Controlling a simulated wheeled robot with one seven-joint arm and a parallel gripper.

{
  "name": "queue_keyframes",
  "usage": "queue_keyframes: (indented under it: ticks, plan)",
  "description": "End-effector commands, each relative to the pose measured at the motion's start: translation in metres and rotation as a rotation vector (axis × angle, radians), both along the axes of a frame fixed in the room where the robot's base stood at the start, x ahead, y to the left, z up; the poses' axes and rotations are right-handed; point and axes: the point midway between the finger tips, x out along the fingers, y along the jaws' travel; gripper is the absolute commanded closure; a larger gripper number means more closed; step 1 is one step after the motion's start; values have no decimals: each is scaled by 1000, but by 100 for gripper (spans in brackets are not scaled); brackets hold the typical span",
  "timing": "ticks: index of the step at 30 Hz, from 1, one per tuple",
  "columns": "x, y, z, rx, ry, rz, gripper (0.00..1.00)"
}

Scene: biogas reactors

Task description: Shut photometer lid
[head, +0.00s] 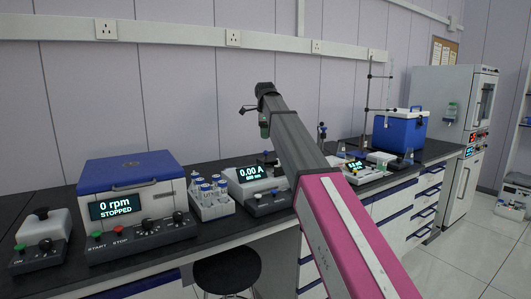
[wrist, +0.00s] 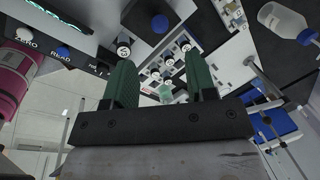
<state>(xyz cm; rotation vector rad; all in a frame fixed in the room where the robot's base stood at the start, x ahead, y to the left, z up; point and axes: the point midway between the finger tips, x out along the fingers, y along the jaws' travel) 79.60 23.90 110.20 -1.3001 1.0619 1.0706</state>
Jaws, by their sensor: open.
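The photometer (head: 248,186) is a white bench instrument with a lit display reading 0.00 A. It stands on the dark bench at mid-picture in the head view. A dark part (head: 265,158) shows at its top, partly behind my arm; I cannot tell from it how the lid stands. My gripper (head: 264,131) hangs above the photometer, apart from it, with green fingers pointing down. In the wrist view my gripper (wrist: 159,62) is open, its two green fingers spread with nothing held between them. The photometer's buttons, marked ZERO and READ (wrist: 63,52), show at upper left there.
A centrifuge (head: 130,172) with a blue lid and a bottle rack (head: 212,204) stand left of the photometer. Another display instrument (head: 362,172), a stand (head: 367,100) and a blue cooler (head: 400,132) are to the right. A black stool (head: 227,268) stands before the bench.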

Motion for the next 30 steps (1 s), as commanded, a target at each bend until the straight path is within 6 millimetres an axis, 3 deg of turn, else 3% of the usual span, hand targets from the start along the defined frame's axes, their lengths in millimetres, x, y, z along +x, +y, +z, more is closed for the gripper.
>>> queue_keyframes:
  ticks: [9, 15, 29, 30]
  plan:
    - [10, 0, -56, 0, 2, -2, 49]
    - [15, 0, -80, 0, 1, -2, 49]
    - [17, 0, -90, 2, 1, -3, 49]
    - [17, 0, -90, 1, 1, -3, 62]
